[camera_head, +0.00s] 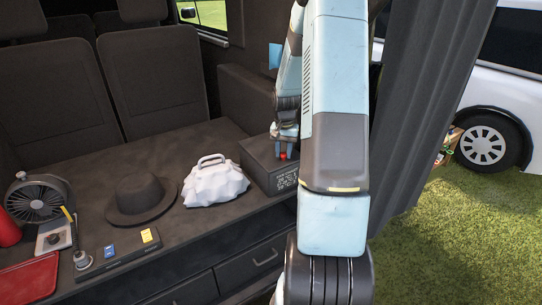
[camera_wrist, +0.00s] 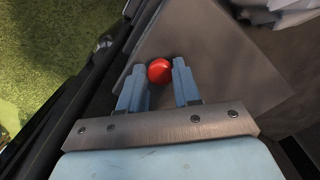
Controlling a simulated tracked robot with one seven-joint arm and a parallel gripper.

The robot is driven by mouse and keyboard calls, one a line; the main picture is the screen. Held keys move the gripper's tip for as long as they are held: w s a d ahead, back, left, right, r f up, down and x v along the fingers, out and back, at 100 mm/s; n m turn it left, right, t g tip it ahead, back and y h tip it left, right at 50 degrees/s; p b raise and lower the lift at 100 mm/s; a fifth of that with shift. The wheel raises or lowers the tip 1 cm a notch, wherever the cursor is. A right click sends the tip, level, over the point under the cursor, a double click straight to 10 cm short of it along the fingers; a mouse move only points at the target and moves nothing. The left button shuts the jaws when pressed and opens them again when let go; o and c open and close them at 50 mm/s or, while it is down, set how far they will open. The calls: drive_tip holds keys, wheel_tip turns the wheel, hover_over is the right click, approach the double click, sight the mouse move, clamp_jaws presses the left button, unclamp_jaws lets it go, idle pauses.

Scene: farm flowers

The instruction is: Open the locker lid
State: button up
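The locker (camera_head: 262,170) is a dark grey box with white print on its front, at the right end of the dark bench in the head view. Its lid looks closed, and its flat top (camera_wrist: 215,60) fills much of the wrist view. A round red knob (camera_wrist: 160,71) stands on the lid; it also shows in the head view (camera_head: 283,155). My gripper (camera_wrist: 159,76) points down at the lid, with its two light-blue fingers on either side of the knob. No clear gap shows between the fingertips and the knob. My arm hides the locker's right part.
Left of the locker stand a white bag (camera_head: 213,185), a black hat (camera_head: 141,200) and a grey fan (camera_head: 37,199). A dark curtain (camera_head: 430,95) hangs to the right of my arm. Drawers (camera_head: 264,258) are below the bench. Grass (camera_head: 455,240) lies outside at right.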

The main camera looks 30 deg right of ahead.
clamp_jaws()
